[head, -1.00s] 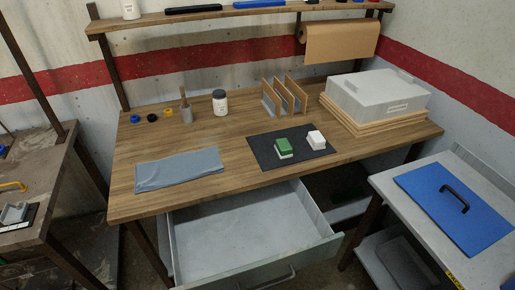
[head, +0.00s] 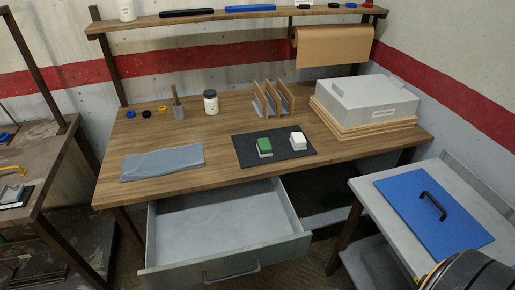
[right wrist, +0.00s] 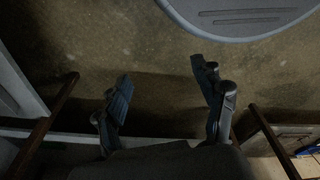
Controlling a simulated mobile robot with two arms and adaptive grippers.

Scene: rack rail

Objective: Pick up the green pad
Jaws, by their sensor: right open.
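The green pad (head: 264,145) is a small block with a green top and a pale base. It sits on a dark mat (head: 243,153) on the wooden workbench. A similar white pad (head: 298,139) stands to its right on the same mat. My right gripper (right wrist: 165,100) shows in the right wrist view with its two fingers wide apart and nothing between them. It points at the floor, away from the bench top. Neither gripper shows in the head view, and my left gripper is out of sight.
An open drawer (head: 213,221) sticks out below the bench front. A grey cloth (head: 163,162) lies left of the mat. Upright dividers (head: 272,99) and a white bottle (head: 210,103) stand behind it. A side table with a blue board (head: 417,221) is at the right.

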